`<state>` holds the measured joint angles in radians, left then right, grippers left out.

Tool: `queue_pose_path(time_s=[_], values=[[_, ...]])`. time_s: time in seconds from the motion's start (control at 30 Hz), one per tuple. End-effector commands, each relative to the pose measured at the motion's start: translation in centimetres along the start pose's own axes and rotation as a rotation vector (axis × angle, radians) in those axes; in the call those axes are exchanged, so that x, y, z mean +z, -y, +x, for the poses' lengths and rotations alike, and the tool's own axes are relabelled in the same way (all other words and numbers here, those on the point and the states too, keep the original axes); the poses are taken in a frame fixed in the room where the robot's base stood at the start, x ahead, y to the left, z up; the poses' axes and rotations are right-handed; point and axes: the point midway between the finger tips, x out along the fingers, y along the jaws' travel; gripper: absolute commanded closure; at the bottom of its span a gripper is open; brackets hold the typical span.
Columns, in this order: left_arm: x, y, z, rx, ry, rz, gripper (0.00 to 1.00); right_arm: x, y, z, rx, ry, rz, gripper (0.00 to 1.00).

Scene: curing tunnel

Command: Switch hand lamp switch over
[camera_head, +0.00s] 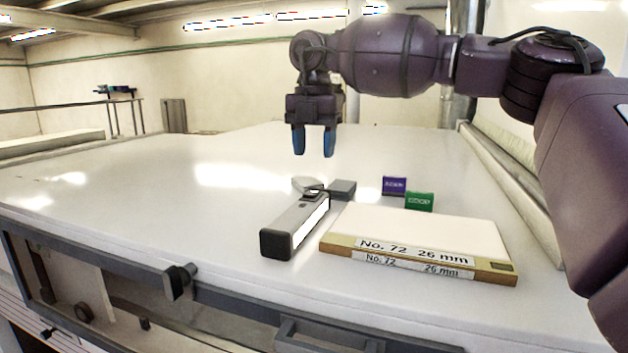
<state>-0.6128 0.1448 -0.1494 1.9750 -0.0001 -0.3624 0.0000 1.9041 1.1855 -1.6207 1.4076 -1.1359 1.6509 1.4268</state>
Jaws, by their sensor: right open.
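The hand lamp (292,228) lies on the white table, a grey bar with a black end cap toward the front and a bright white strip along its right side. A small dark part sits near its far end; I cannot make out the switch or its position. My right gripper (314,150) is open and empty, its blue-tipped fingers pointing down. It hangs above the table beyond the far end of the lamp, apart from it. My left gripper is not in view.
A flat box labelled "No. 72 26 mm" (422,232) lies right of the lamp. A dark grey block (342,188), a purple block (394,185) and a green block (419,201) stand behind it. The table's left side (130,205) is clear.

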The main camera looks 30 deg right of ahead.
Motion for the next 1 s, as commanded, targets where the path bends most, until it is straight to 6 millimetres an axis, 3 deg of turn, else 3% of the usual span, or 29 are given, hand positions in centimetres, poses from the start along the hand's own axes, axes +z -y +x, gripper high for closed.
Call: queue_pose_path(time_s=[0.2,0.4,0.87,1.0], values=[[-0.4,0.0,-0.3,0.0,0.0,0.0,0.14,0.0,0.1,3.8,-0.002,-0.002,0.0,0.51],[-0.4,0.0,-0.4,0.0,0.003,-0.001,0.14,0.0,0.0,6.2,-0.001,0.0,0.001,0.51],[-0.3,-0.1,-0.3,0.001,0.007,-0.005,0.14,0.0,0.0,7.3,0.0,0.0,0.001,0.51],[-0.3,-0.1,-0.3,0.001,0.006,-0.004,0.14,0.0,0.0,7.2,0.0,0.0,0.001,0.72]])
